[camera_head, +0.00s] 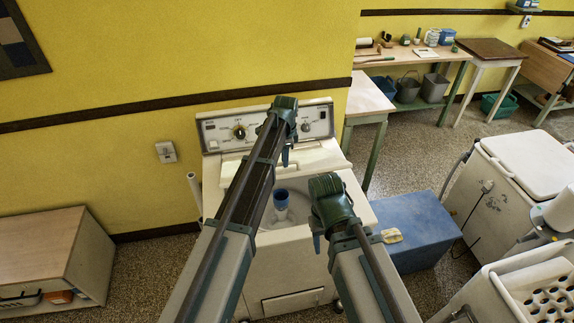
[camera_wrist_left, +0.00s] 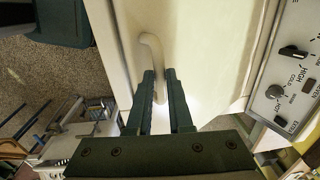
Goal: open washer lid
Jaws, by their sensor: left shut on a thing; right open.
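The white washer (camera_head: 290,262) stands against the yellow wall. My left gripper (camera_wrist_left: 160,78) is shut on this handle. In the head view the left gripper (camera_head: 285,158) hangs over the lid, partly hidden by its own arm. My right gripper (camera_head: 317,243) is open above the washer's right front, apart from the lid.
The control panel (camera_head: 267,126) with knobs rises behind the lid. A blue box (camera_head: 412,228) stands to the washer's right. Other white washers (camera_head: 520,165) stand further right. A low wooden cabinet (camera_head: 45,250) is at left. Speckled floor is clear left of the washer.

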